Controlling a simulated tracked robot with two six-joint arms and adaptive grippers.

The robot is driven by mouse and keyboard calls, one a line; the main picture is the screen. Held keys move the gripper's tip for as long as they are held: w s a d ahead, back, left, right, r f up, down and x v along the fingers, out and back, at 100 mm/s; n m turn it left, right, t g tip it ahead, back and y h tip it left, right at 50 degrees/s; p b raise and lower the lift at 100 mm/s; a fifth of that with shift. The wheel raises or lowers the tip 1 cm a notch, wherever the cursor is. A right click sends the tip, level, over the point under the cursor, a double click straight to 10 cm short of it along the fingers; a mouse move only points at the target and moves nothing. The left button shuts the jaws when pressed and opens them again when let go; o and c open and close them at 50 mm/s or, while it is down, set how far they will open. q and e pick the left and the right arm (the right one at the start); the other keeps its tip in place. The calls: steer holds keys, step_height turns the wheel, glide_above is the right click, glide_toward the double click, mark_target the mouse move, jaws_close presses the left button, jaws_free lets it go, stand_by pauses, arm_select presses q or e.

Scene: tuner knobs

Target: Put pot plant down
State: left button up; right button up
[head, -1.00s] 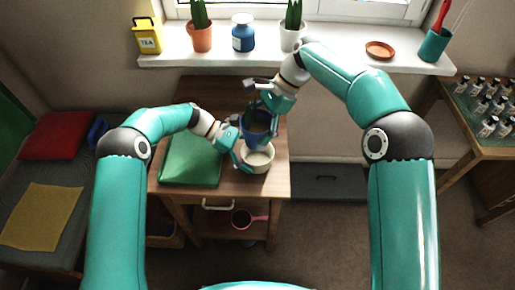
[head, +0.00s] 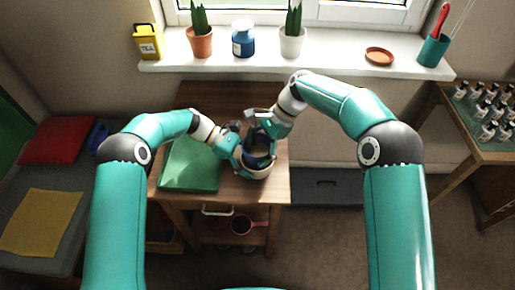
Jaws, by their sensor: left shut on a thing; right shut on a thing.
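A dark blue pot (head: 259,152) is between my two grippers above the wooden table. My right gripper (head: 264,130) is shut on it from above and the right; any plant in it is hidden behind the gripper.
A green cushion (head: 189,166) lies left on the table (head: 275,188). The windowsill (head: 335,62) behind holds a terracotta pot plant (head: 201,44), a blue jar (head: 243,40), a white pot plant (head: 292,42) and an empty saucer (head: 379,56). Small bottles stand on the right table.

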steer(key=shift+f, duration=0.4)
steer(key=o, duration=1.4)
steer(key=shift+c, duration=0.2)
steer(key=shift+r, duration=0.5)
steer(key=v, duration=1.2)
arm_select(q)
steer(key=o, duration=0.5)
